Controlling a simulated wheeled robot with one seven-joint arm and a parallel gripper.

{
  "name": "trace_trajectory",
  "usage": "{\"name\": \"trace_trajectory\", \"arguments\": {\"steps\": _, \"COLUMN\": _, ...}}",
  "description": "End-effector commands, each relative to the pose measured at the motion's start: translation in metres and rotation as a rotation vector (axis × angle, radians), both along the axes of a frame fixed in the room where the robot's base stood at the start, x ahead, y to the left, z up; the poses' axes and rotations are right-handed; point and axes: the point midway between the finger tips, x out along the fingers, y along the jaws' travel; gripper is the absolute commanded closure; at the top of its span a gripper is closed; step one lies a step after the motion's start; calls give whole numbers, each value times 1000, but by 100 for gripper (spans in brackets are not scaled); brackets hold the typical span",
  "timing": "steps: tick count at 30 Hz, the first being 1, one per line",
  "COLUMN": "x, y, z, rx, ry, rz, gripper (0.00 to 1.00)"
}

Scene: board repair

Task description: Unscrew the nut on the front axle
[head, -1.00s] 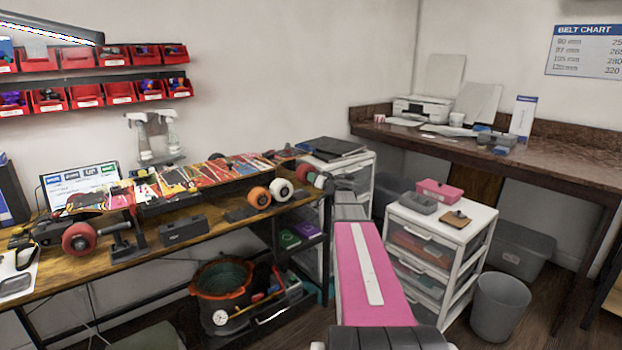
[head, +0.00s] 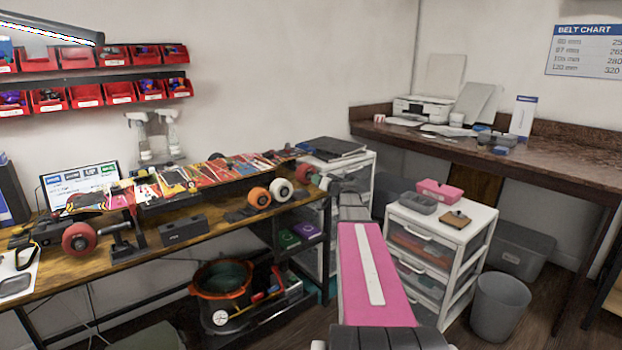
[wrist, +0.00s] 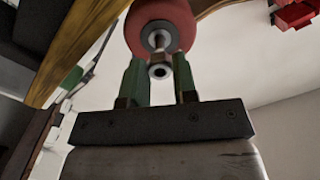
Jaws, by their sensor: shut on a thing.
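In the wrist view this red wheel (wrist: 172,14) is straight ahead, with the axle end and a metal nut (wrist: 160,71) pointing at me. My gripper (wrist: 158,66) has its two green-padded fingers on either side of the nut, in front of the wheel, and is shut on it. Its dark palm bar lies below. In the head view my gripper (head: 327,183) is small and partly hidden by my arm.
Orange (head: 259,197) and white (head: 282,189) wheels sit near the bench's front edge. A black block (head: 183,230) lies left of them. A white drawer unit (head: 440,245) and grey bin (head: 500,304) stand right of my arm. Red parts bins (head: 85,95) hang on the wall.

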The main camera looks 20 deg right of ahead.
Motion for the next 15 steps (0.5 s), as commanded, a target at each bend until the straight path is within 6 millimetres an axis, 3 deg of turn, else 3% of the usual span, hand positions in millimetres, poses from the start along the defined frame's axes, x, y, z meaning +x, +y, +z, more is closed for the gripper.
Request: {"name": "trace_trajectory", "arguments": {"steps": 15, "x": -21, "y": -7, "z": 25, "rx": -1, "ry": 0, "rz": 0, "gripper": 96}}
